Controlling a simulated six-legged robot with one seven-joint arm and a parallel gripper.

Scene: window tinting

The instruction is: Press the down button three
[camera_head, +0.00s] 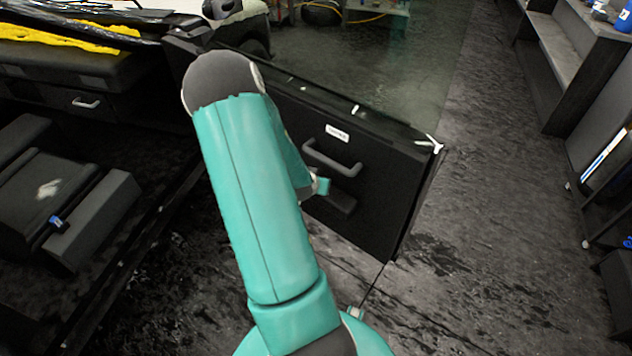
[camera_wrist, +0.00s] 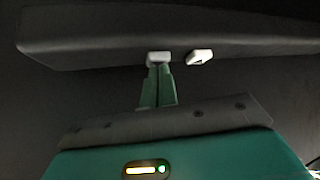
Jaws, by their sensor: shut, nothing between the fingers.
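In the wrist view a dark ledge on a panel carries two small pale buttons side by side. The right button (camera_wrist: 199,57) is white with a dark triangular mark. The left button (camera_wrist: 158,57) is light grey, and no mark on it is visible. My gripper (camera_wrist: 158,68) is shut and empty, its green fingertips overlapping the lower edge of the left button. I cannot tell whether they touch it. In the head view my gripper (camera_head: 322,186) is beside the inner face of the black door (camera_head: 385,190), partly hidden by my arm. The buttons cannot be made out there.
A dark seat (camera_head: 40,190) is at the left. A shelf (camera_head: 575,60) stands at the right, with open floor between it and the door.

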